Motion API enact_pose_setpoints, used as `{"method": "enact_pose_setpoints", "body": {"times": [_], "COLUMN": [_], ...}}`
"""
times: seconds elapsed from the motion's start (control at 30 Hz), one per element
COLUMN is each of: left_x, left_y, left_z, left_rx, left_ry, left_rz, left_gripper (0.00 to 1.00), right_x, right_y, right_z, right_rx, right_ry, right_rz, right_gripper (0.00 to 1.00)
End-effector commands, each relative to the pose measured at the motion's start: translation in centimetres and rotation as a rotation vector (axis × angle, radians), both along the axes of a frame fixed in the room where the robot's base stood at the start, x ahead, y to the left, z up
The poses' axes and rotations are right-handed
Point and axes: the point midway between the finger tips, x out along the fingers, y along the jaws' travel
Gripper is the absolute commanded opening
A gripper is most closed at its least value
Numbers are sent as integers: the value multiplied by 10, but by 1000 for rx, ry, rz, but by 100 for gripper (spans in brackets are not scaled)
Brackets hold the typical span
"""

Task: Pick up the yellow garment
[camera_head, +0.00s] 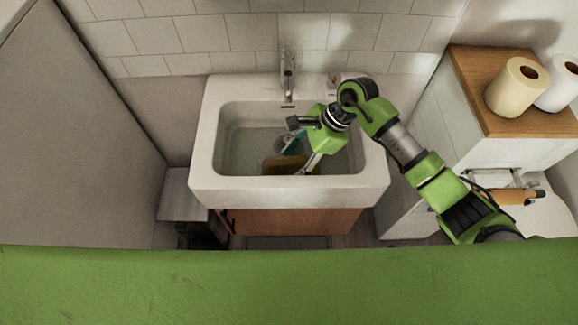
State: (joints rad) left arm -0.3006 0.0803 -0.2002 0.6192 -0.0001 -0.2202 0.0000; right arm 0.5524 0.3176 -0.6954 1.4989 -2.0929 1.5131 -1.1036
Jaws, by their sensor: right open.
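The yellow garment (279,167) looks dark mustard and lies in the white sink (199,170), against the front side of the basin. Part of it is hidden behind my right gripper and the sink's front rim. My right gripper (299,143) reaches into the basin from the right, its fingers open and pointing down and left. One finger is close over the garment; I cannot tell whether they touch. A teal-blue thing (293,142) shows by the fingers, beside the garment. My left gripper is not in view.
A faucet (288,72) rises at the sink's back edge. To the right, a wood-topped cabinet (480,62) carries two paper rolls, one cream (511,92) and one white (557,90). A grey partition (70,120) stands at the left. The basin's left part looks clear.

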Motion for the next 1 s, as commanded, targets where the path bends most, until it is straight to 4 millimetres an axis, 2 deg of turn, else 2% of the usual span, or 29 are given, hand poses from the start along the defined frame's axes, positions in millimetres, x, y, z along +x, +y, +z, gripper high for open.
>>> {"method": "enact_pose_setpoints", "body": {"times": [0.03,0.13,0.47,0.63,0.77,1.0], "left_x": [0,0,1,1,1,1], "left_y": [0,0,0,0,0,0], "left_z": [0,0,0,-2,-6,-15], "left_rx": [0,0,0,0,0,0], "left_ry": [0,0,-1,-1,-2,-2], "left_rz": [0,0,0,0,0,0], "left_gripper": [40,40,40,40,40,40], "right_x": [0,0,0,2,1,2], "right_y": [0,0,0,0,-1,-1], "right_z": [0,0,1,11,26,71], "right_rx": [0,0,0,1,0,-1], "right_ry": [0,0,-1,-4,-5,-7], "right_rz": [0,0,0,0,2,1], "right_gripper": [45,21,21,21,21,21]}}
